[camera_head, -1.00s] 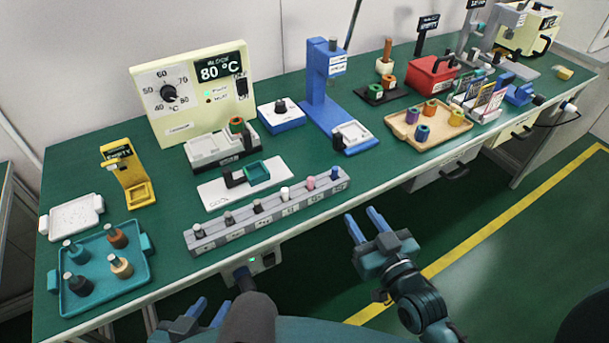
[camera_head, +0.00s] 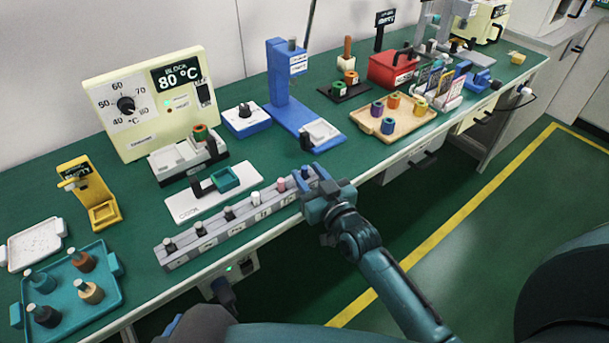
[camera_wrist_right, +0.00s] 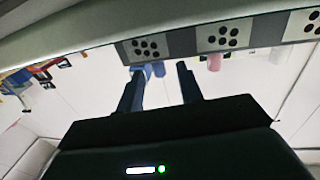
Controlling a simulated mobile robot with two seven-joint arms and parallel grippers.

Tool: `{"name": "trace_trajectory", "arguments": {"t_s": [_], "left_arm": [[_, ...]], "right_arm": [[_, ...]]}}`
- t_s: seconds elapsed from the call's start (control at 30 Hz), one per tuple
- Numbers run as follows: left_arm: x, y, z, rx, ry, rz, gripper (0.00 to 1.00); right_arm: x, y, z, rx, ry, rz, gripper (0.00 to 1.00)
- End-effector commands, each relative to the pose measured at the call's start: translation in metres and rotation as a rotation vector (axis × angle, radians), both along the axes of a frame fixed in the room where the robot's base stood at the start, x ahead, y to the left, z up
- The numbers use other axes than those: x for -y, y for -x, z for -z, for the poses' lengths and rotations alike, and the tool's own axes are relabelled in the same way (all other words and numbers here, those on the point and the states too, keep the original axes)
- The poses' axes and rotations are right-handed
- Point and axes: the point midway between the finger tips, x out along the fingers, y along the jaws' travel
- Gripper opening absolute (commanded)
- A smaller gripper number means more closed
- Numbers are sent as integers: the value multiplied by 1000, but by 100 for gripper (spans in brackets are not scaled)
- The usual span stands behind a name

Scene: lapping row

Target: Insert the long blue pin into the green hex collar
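The blue pin (camera_head: 305,172) stands at the right end of the grey pin rack (camera_head: 207,238), partly hidden by my right gripper (camera_head: 313,175). The gripper is at the rack's right end with its fingers apart. In the right wrist view the blue pin (camera_wrist_right: 157,69) shows between the fingertips (camera_wrist_right: 160,75), nearer the left one; I cannot tell whether they touch it. Only a sliver of my left gripper (camera_head: 172,326) shows at the bottom edge.
Next to the blue pin is a pink pin (camera_head: 281,185), then white and dark ones. A white plate with a green cup (camera_head: 225,179) lies behind the rack. The blue press (camera_head: 282,85) and wooden tray (camera_head: 362,118) stand beyond. A teal tray (camera_head: 75,312) is at left.

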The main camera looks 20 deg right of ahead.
Motion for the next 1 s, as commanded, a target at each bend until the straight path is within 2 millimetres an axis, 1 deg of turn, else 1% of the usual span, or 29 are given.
{"name": "trace_trajectory", "arguments": {"t_s": [0.03,0.1,0.2,0.43,0.9,1.0], "left_arm": [[0,0,1,0,0,-1,36],[-1,0,2,-1,1,-2,36],[-1,0,2,-1,2,-2,36],[0,-1,1,0,3,-3,36],[0,-1,0,2,4,-2,36],[0,-1,0,2,5,-2,36]], "right_arm": [[-2,-9,0,2,0,0,36],[-3,-18,0,1,0,0,36],[-4,-25,1,0,0,0,36],[-5,-26,1,0,0,0,36],[-5,-25,1,0,0,0,0],[-5,-25,1,0,0,0,0]]}}
